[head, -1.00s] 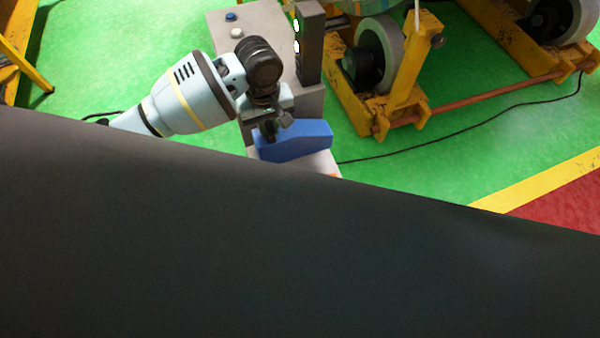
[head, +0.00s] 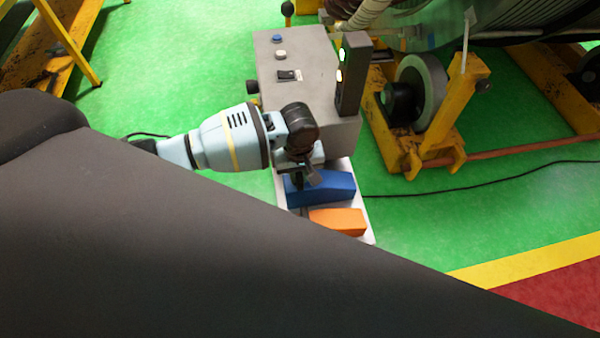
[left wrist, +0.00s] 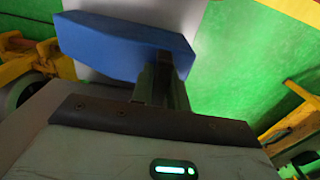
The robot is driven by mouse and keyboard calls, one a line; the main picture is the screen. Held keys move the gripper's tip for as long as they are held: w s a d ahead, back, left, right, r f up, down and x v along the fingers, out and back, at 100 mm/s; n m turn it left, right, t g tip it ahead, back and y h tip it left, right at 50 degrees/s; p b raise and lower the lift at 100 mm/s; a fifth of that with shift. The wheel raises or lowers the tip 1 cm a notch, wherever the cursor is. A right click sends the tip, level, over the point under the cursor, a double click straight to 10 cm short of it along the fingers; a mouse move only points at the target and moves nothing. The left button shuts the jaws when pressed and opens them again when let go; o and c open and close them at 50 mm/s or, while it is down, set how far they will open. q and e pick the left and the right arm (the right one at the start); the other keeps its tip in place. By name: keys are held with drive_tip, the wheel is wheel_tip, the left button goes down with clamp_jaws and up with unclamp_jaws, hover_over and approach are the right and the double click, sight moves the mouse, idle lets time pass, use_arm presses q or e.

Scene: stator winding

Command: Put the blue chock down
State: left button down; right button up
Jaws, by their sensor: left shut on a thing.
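The blue chock (head: 336,188) is a wedge-shaped block at the foot of the grey box, over a white plate (head: 364,202). My left gripper (head: 303,180) is shut on its left part. In the left wrist view the blue chock (left wrist: 105,42) lies across the top, with my left gripper's dark fingers (left wrist: 158,82) at its right part. I cannot tell whether the chock touches the plate. An orange chock (head: 338,221) lies on the plate, just in front of the blue one. My right gripper is not in view.
The grey control box (head: 290,60) with buttons and a lit dark post (head: 352,75) stands right behind the chocks. A yellow roller stand (head: 440,130) is to the right. A black cable (head: 480,184) runs over the green floor. A dark shape covers the lower left.

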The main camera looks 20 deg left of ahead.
use_arm(q)
drive_tip(key=shift+w, duration=0.1)
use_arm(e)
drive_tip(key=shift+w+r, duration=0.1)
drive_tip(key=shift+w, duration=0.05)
use_arm(q)
drive_tip(key=shift+f, duration=0.1)
drive_tip(key=c, duration=1.4)
unclamp_jaws()
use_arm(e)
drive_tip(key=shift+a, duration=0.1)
use_arm(q)
drive_tip(key=shift+o, duration=0.2)
wheel_tip(320, 180, up, 11)
drive_tip(key=shift+p, duration=1)
drive_tip(key=shift+r, duration=0.6)
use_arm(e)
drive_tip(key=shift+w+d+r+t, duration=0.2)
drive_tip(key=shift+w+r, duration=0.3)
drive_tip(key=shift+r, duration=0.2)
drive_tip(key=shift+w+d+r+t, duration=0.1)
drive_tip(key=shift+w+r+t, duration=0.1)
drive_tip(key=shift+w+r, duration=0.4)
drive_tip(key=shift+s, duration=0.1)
